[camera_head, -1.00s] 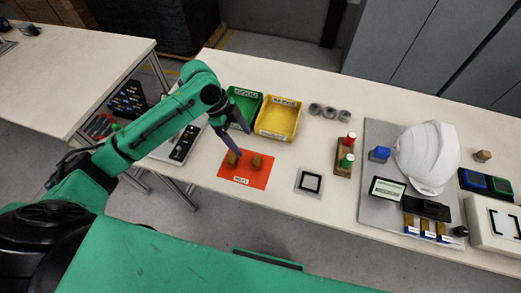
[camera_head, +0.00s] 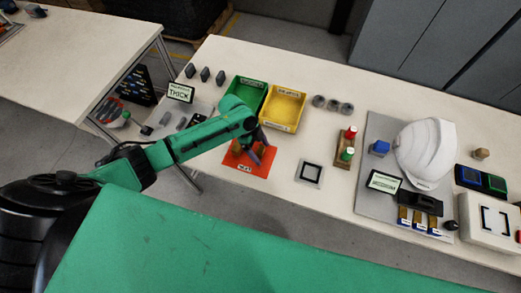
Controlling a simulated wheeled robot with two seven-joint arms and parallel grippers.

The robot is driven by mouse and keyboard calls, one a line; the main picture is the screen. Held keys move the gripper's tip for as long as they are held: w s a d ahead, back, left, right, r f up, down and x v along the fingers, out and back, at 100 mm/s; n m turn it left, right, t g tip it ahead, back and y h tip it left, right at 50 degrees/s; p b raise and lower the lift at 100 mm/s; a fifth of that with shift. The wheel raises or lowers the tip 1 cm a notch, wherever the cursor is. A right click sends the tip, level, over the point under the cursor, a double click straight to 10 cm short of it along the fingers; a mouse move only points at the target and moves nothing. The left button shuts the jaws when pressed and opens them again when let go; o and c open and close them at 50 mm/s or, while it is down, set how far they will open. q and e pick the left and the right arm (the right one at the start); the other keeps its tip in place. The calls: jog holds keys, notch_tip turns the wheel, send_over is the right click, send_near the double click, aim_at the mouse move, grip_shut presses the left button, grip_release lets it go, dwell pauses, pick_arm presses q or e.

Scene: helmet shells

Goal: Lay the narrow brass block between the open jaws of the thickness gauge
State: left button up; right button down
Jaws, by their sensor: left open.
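An orange-red mat (camera_head: 262,170) lies on the table. Brass blocks stand on it; one (camera_head: 237,150) shows in part beside my left gripper, and the rest is hidden behind the fingers. My left gripper (camera_head: 257,156) is open and points down low over the mat, around or beside a block; I cannot tell which. At the left end of the table a sign reading THICK (camera_head: 180,92) stands by a grey plate with small grey pieces, which seems to be the gauge's place. The gauge jaws are not clear, as my left arm covers part of that area. My right gripper is out of view.
A green bin (camera_head: 236,88) and a yellow bin (camera_head: 303,106) stand just behind the mat. Several grey blocks stand at the far left. A black-framed square (camera_head: 310,172) lies right of the mat. A white helmet shell (camera_head: 427,150) sits on a grey board further right.

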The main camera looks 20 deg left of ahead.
pick_arm(q)
jog(key=shift+w, duration=0.1)
grip_shut()
